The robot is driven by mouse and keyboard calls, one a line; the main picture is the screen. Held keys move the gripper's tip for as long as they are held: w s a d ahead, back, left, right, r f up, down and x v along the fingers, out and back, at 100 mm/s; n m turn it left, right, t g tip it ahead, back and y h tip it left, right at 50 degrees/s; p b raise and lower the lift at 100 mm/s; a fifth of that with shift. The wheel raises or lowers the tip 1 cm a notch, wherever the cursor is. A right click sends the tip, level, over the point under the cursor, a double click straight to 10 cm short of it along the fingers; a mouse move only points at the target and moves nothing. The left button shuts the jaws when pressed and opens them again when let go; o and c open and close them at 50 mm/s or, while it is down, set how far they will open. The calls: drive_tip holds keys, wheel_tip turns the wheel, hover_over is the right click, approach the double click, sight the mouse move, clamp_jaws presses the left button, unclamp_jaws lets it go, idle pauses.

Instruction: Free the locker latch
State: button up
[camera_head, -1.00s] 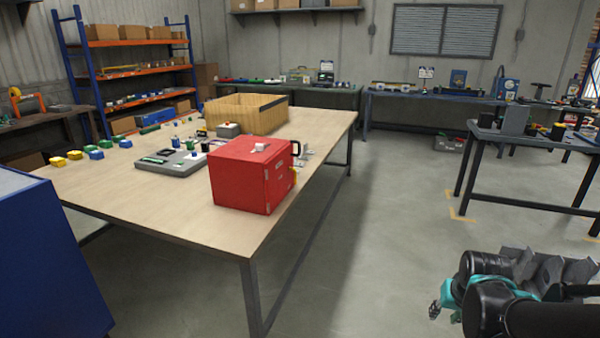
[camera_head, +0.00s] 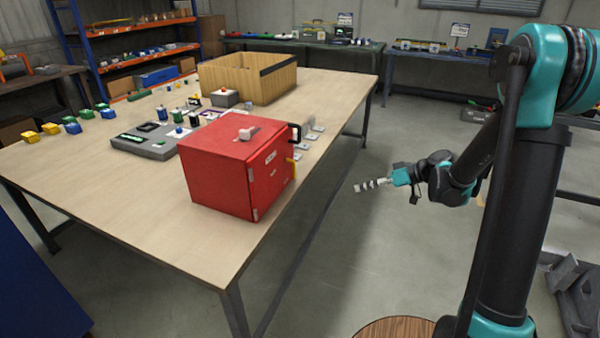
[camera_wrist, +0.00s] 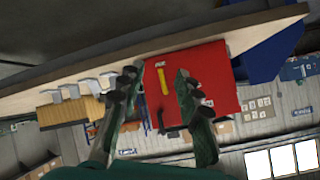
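The red locker (camera_head: 222,172) stands near the right edge of the wooden table, its door facing right toward my gripper. A yellow latch (camera_head: 292,166) sits on the door edge below a black handle (camera_head: 295,131). In the wrist view the yellow latch (camera_wrist: 163,80) shows on the red door (camera_wrist: 212,80), between my fingers in the picture. My gripper (camera_head: 362,186) is in the air to the right of the table, apart from the locker. In the wrist view its two fingers (camera_wrist: 157,76) are spread with nothing held.
Several small metal brackets (camera_head: 309,136) lie on the table behind the locker. A wooden bin (camera_head: 240,82) and a grey tray (camera_head: 148,146) stand farther back. The floor (camera_head: 345,265) between table and arm is clear.

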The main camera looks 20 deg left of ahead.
drive_tip(key=w+a+f+n+g+y, duration=0.3)
drive_tip(key=w+a+n+y, duration=0.3)
drive_tip(key=w+a+n, duration=0.15)
drive_tip(key=s+a, duration=0.2)
drive_tip(key=a, duration=1.5)
drive_tip(key=shift+s+a, duration=0.15)
drive_tip(key=shift+a, duration=0.15)
drive_tip(key=shift+n, duration=0.25)
clamp_jaws()
